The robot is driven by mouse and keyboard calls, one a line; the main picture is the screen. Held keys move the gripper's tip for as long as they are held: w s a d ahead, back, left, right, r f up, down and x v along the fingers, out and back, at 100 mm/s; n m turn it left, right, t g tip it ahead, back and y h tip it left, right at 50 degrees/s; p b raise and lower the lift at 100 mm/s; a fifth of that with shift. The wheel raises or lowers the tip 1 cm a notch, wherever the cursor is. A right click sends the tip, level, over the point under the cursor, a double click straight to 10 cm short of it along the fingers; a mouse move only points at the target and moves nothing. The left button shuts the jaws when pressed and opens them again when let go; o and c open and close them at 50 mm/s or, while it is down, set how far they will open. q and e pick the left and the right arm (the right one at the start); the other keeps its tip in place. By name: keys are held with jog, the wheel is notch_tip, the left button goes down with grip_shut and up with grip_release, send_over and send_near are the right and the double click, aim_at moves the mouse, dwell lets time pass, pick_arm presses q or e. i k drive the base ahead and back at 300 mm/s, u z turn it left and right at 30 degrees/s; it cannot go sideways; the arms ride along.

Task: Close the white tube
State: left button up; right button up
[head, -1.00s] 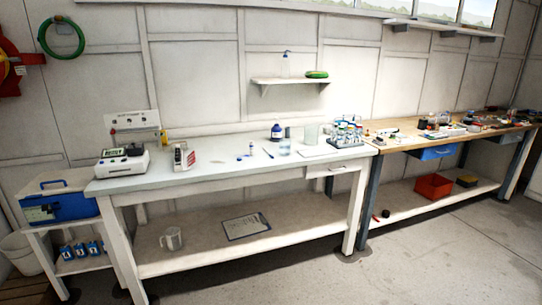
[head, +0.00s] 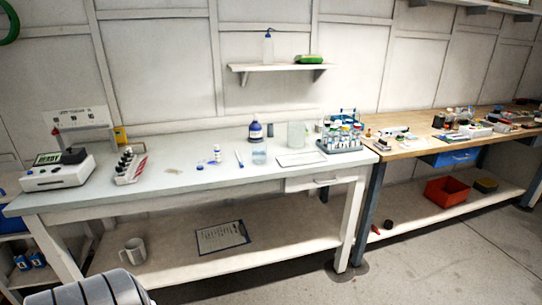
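A small white upright item (head: 217,153), likely the white tube, stands on the pale lab bench (head: 110,157) in the head view. It is too small to tell whether it is open or capped. A small blue round piece (head: 200,167) lies on the bench just in front and to the left of it; it looks like a cap. Neither of my grippers shows. A ridged grey part at the bottom left edge seems to be my own arm, with no fingers visible.
A reader device (head: 57,171) and a rack of dark-topped vials (head: 127,166) stand on the left.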

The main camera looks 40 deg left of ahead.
aim_at(218, 154)
jog(key=z, duration=0.1)
jog(key=i, duration=1.5)
jog(key=u, duration=0.45)
jog(key=i, duration=0.75)
jog(key=u, duration=1.5)
jog(key=i, duration=0.7)
jog(key=u, duration=0.75)
